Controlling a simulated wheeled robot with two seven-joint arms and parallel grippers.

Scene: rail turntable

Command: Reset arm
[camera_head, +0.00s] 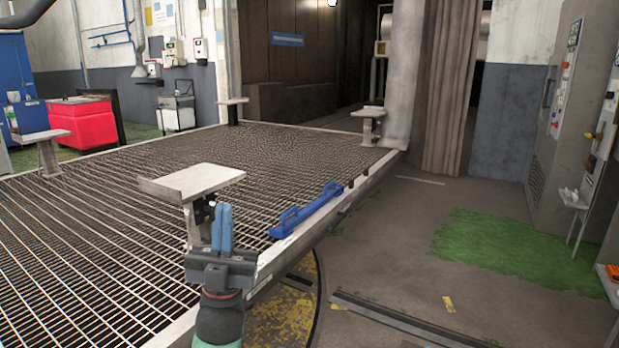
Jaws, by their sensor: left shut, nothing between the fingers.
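My left gripper (222,230) shows at the lower middle of the head view, in front of the near corner of the turntable's grated deck (110,230). Its blue fingers point up and are shut with nothing between them. Behind the fingers stands a flat metal plate on a post (190,183), partly hidden by the gripper. A blue handle-like bar (305,208) lies on the deck's right edge, to the right of the gripper and apart from it. My right gripper is not in view.
More plate-topped posts stand at the deck's far edge (368,112) and left (45,136). A red bin (82,122) stands at the back left. A grey control cabinet (567,110) stands at the right. The floor with a green patch (515,247) is open.

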